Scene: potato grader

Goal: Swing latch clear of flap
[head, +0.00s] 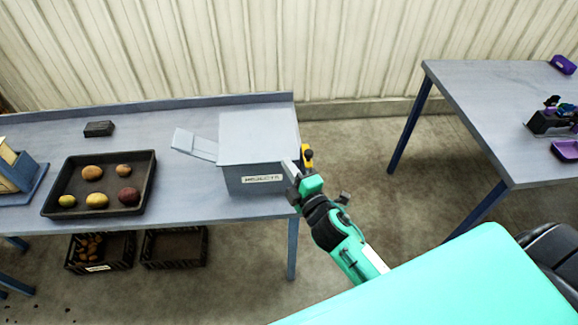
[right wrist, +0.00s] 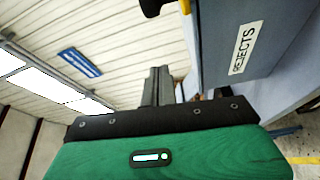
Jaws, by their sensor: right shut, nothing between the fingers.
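The grey rejects box (head: 236,180) stands at the right end of the left table, with a REJECTS label on its front. Its flat top, which looks like the flap (head: 258,135), lies level over it. A yellow latch (head: 307,153) with a dark end is at the box's right side; a yellow piece (right wrist: 184,6) and a black knob (right wrist: 151,6) show at the top of the right wrist view. My right gripper (head: 293,170) is shut and empty, at the box's front right corner just below the latch. Contact cannot be told. My left gripper is out of view.
A sloping grey chute (head: 194,145) sticks out left of the box. A black tray (head: 100,211) with several potatoes lies farther left, a dark block (head: 98,129) behind it. Crates (head: 175,262) sit below. Open floor separates this table from the right table (head: 490,100).

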